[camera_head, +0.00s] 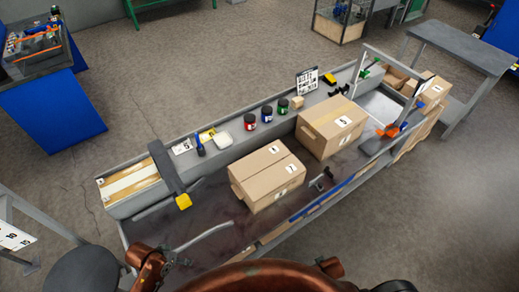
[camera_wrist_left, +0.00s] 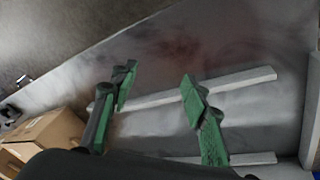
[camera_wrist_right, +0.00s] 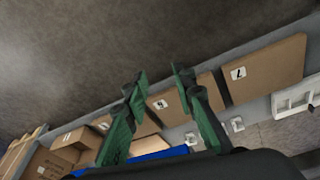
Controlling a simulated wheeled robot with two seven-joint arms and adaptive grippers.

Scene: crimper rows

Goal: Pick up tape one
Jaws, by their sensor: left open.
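I cannot make out which thing is tape one. Small tools that might include it are a blue-handled tool (camera_head: 200,149) on the back ledge and an orange tool (camera_head: 388,130) at the right end of the bench. My left gripper shows in the left wrist view (camera_wrist_left: 158,76), open and empty above the grey bench top. My right gripper shows in the right wrist view (camera_wrist_right: 160,72), its fingers apart with nothing between them, with floor and a row of boxes beyond.
Two cardboard boxes, a nearer one (camera_head: 268,178) and a farther one (camera_head: 331,127), stand on the bench (camera_head: 165,226). Numbered boxes (camera_wrist_right: 262,75) sit along the bench side.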

